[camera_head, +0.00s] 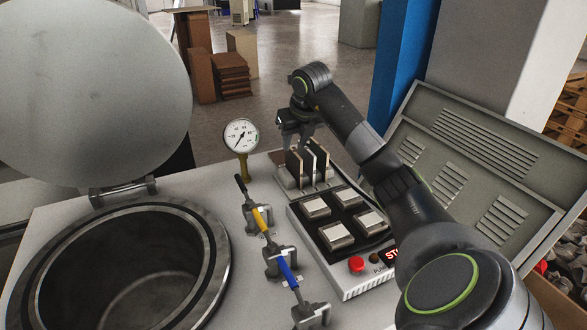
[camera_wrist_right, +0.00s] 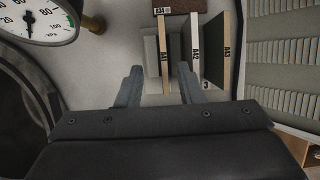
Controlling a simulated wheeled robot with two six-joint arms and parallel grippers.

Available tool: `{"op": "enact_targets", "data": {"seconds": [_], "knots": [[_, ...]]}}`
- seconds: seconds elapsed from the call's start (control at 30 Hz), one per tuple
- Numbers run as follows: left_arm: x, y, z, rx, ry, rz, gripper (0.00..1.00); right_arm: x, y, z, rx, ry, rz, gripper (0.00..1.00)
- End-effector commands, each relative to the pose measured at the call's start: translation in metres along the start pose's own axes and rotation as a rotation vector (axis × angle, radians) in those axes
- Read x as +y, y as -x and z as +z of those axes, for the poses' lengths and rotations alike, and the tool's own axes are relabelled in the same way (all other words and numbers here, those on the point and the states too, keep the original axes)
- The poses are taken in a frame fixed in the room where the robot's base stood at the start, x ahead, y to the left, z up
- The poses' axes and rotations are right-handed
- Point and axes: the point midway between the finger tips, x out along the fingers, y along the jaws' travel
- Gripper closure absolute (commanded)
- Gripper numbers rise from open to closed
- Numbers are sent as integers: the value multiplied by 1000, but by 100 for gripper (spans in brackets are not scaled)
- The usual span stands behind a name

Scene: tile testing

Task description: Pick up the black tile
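Several upright tiles with pale edges stand side by side in a rack (camera_head: 287,181) on the machine top. The one at the right, marked A43, has a dark, nearly black face (camera_wrist_right: 219,52); in the head view a dark tile (camera_head: 320,152) shows at the rack's right side. My right gripper (camera_head: 297,128) is above the rack. My left gripper is out of view.
A pressure gauge (camera_head: 240,136) stands left of the rack. A box of square pads (camera_head: 338,236) with a red button (camera_head: 356,264) is nearer. An open round vessel (camera_head: 215,270) is left; a grey vented panel (camera_head: 470,150) rises right.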

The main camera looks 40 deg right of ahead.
Motion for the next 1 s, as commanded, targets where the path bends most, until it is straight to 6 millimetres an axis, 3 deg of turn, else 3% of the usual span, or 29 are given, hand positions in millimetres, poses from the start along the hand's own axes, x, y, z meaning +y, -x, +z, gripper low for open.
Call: {"op": "enact_targets", "data": {"seconds": [0.17,0.5,1.0], "knots": [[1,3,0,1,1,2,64,0,-12,0,0,-1,0,66],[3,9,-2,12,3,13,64,-5,-57,1,0,-1,0,66],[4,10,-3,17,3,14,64,-5,-62,1,-1,0,-1,66]]}}
